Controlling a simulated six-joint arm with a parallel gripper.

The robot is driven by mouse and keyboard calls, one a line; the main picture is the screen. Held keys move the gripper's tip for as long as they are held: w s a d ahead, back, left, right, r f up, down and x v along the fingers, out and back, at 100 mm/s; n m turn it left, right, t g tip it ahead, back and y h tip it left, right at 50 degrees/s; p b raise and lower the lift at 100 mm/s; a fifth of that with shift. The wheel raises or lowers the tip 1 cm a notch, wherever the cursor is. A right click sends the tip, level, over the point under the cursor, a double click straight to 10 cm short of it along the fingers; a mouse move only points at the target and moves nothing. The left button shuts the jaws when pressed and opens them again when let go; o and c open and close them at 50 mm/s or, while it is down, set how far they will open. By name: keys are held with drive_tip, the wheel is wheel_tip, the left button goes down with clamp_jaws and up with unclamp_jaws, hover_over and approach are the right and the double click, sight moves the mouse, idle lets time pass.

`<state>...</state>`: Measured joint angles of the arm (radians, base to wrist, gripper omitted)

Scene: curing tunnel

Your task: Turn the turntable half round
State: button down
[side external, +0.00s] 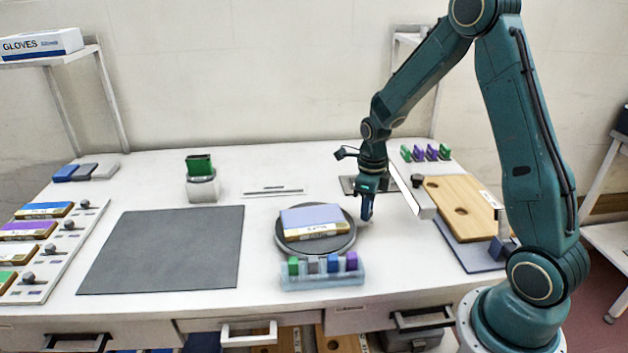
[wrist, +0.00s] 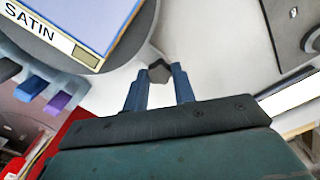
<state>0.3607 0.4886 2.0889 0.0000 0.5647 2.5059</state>
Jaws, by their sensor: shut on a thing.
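The turntable (side external: 284,241) is a round dark grey disc at the middle of the bench; part of its rim shows at the upper left in the wrist view (wrist: 124,50). A panel with a lavender top (side external: 312,217) and wooden edge lies on it. Its label reads SATIN in the wrist view. My gripper (side external: 367,216) points down at the turntable's right edge. In the wrist view its blue fingers (wrist: 159,74) are shut on a small dark knob (wrist: 159,68) beside the rim, joined to it by a short grey arm.
A clear rack (side external: 322,277) with coloured blocks stands close in front of the turntable. A dark grey mat (side external: 165,248) lies left, bare. A white rail (side external: 412,190) and wooden board (side external: 462,205) are at right. A green-topped jar (side external: 201,180) stands behind left.

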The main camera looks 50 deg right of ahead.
drive_tip(key=shift+s+a+r+m, duration=0.1)
drive_tip(key=shift+s+a+m, duration=0.45)
drive_tip(key=shift+m, duration=0.15)
drive_tip(key=shift+a, duration=0.1)
drive_tip(key=c, duration=1.1)
unclamp_jaws()
drive_tip(key=shift+s, duration=0.1)
drive_tip(key=shift+c, duration=0.2)
wheel_tip(320, 180, up, 14)
